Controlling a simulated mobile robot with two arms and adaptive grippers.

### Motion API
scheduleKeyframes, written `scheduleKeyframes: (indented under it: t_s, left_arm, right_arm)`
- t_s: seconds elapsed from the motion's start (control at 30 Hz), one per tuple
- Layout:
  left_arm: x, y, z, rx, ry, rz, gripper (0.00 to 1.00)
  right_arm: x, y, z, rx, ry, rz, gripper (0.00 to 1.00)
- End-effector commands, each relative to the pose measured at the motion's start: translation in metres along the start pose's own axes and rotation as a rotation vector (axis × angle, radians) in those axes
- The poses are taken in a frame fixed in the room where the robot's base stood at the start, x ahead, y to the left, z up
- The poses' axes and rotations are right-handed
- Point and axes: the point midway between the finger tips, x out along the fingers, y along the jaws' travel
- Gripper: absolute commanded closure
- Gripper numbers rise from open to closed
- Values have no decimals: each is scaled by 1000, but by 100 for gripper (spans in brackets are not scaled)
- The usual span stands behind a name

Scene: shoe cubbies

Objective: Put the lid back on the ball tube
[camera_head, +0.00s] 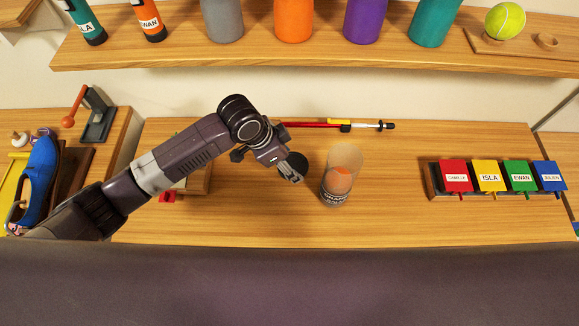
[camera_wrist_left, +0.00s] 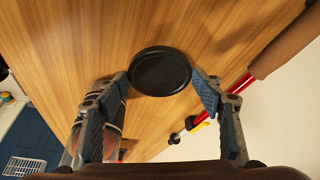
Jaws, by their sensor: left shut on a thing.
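The ball tube (camera_head: 336,193) is clear with a dark printed band low down, and stands on the wooden desk with an orange ball (camera_head: 342,178) inside. Its top shows no lid. The lid is a round black disc (camera_wrist_left: 160,72), held between the fingertips of my left gripper (camera_wrist_left: 165,80) in the left wrist view. In the head view the lid (camera_head: 292,168) is at the end of my left gripper (camera_head: 287,164), just left of the tube and apart from it. My right gripper is not in view.
A red and yellow stick-like item (camera_head: 335,125) lies behind the tube. A rack of coloured name cards (camera_head: 490,178) stands at the right. A shelf (camera_head: 300,58) with bottles and a tennis ball (camera_head: 505,20) runs above. The desk between tube and rack is clear.

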Motion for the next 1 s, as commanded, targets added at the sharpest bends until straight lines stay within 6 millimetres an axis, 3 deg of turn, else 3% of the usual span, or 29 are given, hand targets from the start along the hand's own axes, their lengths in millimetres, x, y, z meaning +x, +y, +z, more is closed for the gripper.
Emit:
scheduleKeyframes:
  t_s: [0.17,0.43,0.7,1.0]
  left_arm:
    - [-36,0,-16,4,5,-2,48]
    - [-40,57,9,2,0,5,48]
    - [-52,127,35,2,0,6,48]
    - [-61,173,53,0,-1,4,48]
  right_arm:
    - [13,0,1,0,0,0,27]
    - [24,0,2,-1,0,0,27]
    - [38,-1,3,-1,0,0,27]
    - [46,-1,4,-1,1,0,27]
